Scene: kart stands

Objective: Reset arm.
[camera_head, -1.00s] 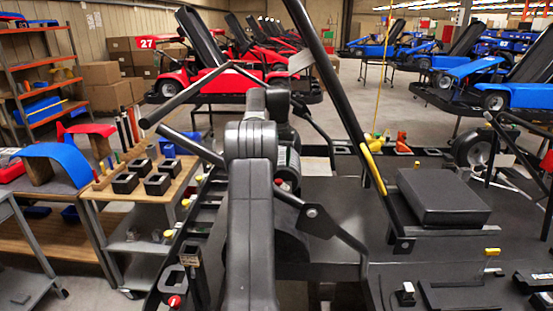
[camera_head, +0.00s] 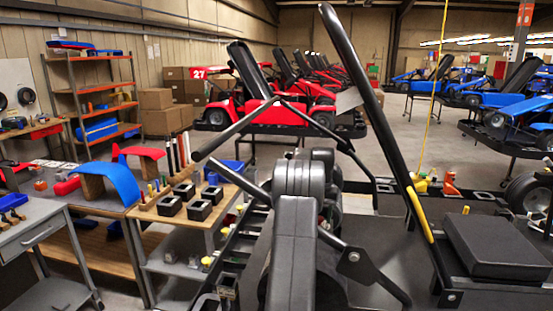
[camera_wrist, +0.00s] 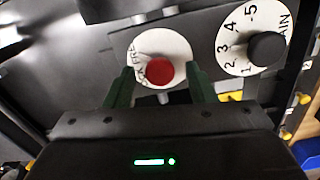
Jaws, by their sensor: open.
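In the wrist view my gripper (camera_wrist: 160,70) is open, with its two dark green fingers spread apart. A red round button (camera_wrist: 159,71) on a white labelled disc (camera_wrist: 174,44) shows between the fingertips. I cannot tell whether the fingers touch it. A black knob (camera_wrist: 267,48) on a white numbered dial (camera_wrist: 232,63) sits to its right. In the head view my dark arm fills the lower middle, and my gripper is hidden there.
A wooden-topped cart (camera_head: 224,212) with black bins (camera_head: 200,210) stands left of my arm. A grey drawer cart (camera_head: 40,262) is further left. A black slanted bar (camera_head: 374,120) and a black box (camera_head: 497,246) are at right.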

